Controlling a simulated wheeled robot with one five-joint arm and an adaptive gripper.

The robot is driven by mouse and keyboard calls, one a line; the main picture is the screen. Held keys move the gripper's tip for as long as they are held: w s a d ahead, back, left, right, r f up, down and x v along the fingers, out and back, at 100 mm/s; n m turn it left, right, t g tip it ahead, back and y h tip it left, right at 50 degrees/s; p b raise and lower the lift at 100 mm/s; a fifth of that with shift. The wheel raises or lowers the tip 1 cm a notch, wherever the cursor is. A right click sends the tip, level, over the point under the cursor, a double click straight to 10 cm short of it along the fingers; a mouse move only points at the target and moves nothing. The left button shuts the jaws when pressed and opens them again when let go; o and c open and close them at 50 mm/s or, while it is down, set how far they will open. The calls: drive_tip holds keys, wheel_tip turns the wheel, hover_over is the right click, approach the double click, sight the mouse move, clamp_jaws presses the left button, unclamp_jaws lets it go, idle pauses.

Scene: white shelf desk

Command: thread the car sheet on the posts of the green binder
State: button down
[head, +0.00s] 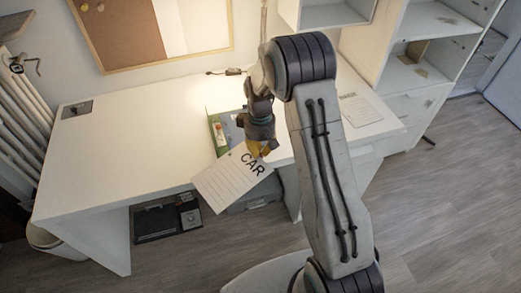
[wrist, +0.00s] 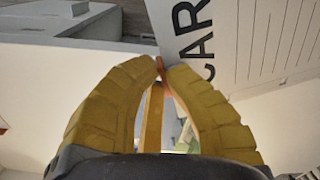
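The car sheet (head: 233,178), white with ruled lines and the word CAR, hangs tilted in front of the desk's front edge in the head view. My gripper (head: 262,148) has its yellow fingers at the sheet's upper right edge, near the word. In the wrist view the fingertips (wrist: 163,66) come together at the edge of the car sheet (wrist: 245,40), which spreads to the upper right. The green binder (head: 218,128) lies on the desk behind the sheet, partly hidden by my arm and the sheet. Its posts cannot be made out.
The white desk (head: 130,135) is mostly clear on its left. Another lined sheet (head: 360,109) lies on the desk to the right of my arm. A shelf unit (head: 425,60) stands at the right, and a corkboard (head: 120,32) hangs on the wall. A bin (head: 52,240) stands at lower left.

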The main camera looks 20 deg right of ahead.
drive_tip(key=n, duration=0.4)
drive_tip(key=w+r+n+g+p, duration=0.1)
drive_tip(key=n, duration=0.4)
drive_tip(key=r+n+p, duration=0.1)
drive_tip(key=n, duration=0.3)
drive_tip(key=shift+w+n, duration=0.2)
drive_tip(key=shift+n, duration=0.1)
